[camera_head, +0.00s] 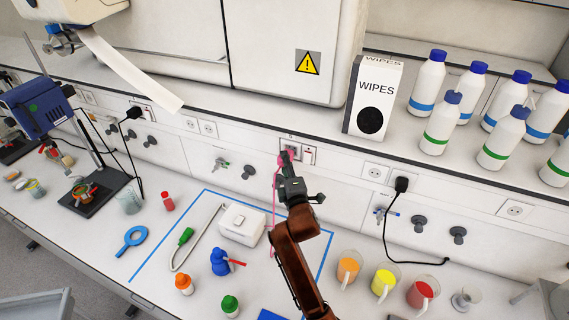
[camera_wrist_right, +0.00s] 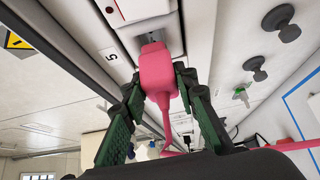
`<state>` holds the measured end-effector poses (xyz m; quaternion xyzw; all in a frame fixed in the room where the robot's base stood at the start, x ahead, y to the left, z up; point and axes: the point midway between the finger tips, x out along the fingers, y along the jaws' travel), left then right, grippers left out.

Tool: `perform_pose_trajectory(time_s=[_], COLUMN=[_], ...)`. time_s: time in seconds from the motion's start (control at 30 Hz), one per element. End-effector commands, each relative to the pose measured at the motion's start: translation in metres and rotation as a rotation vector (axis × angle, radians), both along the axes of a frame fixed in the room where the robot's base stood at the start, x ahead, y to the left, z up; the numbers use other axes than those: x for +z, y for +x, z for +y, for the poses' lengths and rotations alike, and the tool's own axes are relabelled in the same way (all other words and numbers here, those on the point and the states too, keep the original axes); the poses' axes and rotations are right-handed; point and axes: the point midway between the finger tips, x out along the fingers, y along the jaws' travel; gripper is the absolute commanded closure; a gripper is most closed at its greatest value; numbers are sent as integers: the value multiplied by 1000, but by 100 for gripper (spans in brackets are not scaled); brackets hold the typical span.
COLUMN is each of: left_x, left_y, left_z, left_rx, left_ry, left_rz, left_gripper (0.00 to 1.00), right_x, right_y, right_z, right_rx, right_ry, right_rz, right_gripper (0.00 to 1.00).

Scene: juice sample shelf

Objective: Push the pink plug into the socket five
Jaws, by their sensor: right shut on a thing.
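The pink plug (camera_head: 283,158) is at the wall panel, at the front of my right gripper (camera_head: 287,174). In the right wrist view my right gripper (camera_wrist_right: 160,88) is shut on the pink plug (camera_wrist_right: 158,72), one finger on each side. The plug's front end is right at the grey socket (camera_wrist_right: 148,34), beside a label "5" (camera_wrist_right: 111,56). I cannot tell how deep its pins sit. The socket (camera_head: 290,146) is partly hidden in the head view. A pink cord hangs from the plug. My left gripper is not in view.
A white box (camera_head: 242,224) with the pink cord beside it stands on the bench below. A yellow beaker (camera_head: 384,282) and other coloured beakers stand to the right. A black plug (camera_head: 401,185) sits in another socket. The wipes box (camera_head: 373,97) stands on the shelf above.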

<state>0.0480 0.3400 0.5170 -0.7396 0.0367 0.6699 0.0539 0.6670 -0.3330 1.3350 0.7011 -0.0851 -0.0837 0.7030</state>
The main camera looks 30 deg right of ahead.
Motion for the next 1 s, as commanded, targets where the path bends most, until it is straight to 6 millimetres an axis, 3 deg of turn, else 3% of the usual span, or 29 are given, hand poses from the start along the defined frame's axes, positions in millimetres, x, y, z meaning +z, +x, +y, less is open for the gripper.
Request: perform_pose_trajectory(time_s=[1.0], left_x=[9], left_y=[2], left_z=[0], left_rx=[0], left_ry=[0], left_rz=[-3], left_gripper=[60], right_x=[0], right_y=[4], right_z=[-4], right_rx=[0], right_ry=[-1], right_rz=[-1], right_gripper=[100])
